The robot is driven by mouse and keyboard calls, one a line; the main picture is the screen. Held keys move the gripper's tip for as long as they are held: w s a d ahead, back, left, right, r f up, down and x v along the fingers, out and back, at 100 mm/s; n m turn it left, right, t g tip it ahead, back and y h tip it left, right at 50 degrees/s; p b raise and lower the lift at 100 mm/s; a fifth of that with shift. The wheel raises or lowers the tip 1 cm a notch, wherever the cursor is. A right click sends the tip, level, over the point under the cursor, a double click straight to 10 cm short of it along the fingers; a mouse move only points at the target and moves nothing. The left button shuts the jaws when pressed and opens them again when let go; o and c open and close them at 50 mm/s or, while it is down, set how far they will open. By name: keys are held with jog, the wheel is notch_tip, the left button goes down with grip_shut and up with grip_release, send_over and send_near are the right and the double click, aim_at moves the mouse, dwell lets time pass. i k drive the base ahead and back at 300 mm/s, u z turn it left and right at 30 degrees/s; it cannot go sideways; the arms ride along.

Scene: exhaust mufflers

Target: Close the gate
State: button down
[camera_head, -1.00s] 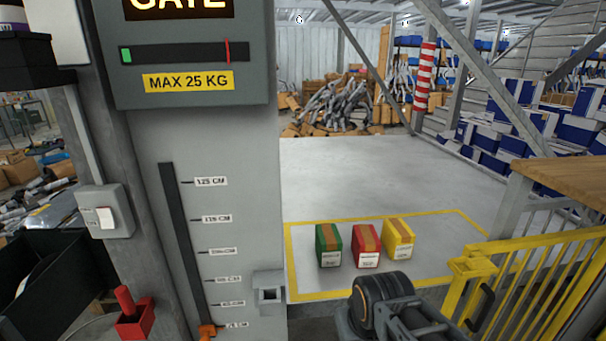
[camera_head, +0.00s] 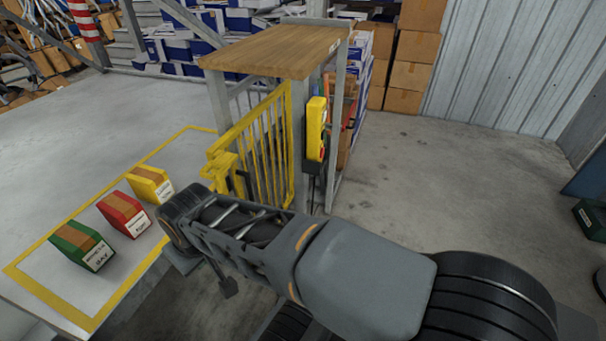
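The yellow barred gate (camera_head: 268,150) stands open beside the grey post under the wooden-topped frame. Its free end, with a yellow latch block (camera_head: 222,168) and a dark handle, points left towards the platform. The grey catch on the scale column showed only in the earlier frame and is out of view now. My arm reaches from the lower right towards the gate, and its dark round joint is in front of the platform's edge, left of and below the latch block. I cannot make out my gripper's fingers.
Green (camera_head: 82,246), red (camera_head: 124,214) and yellow (camera_head: 151,184) boxes stand inside a yellow outline on the platform (camera_head: 60,150). A yellow control box (camera_head: 316,128) hangs on the post. The wooden top (camera_head: 280,50) overhangs the gate. Concrete floor (camera_head: 400,165) is open to the right.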

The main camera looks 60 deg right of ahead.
aim_at(218, 160)
jog(key=z, duration=1.55)
jog(key=k, duration=0.4)
jog(key=u, duration=0.85)
jog(key=i, duration=0.6)
jog(key=z, duration=0.25)
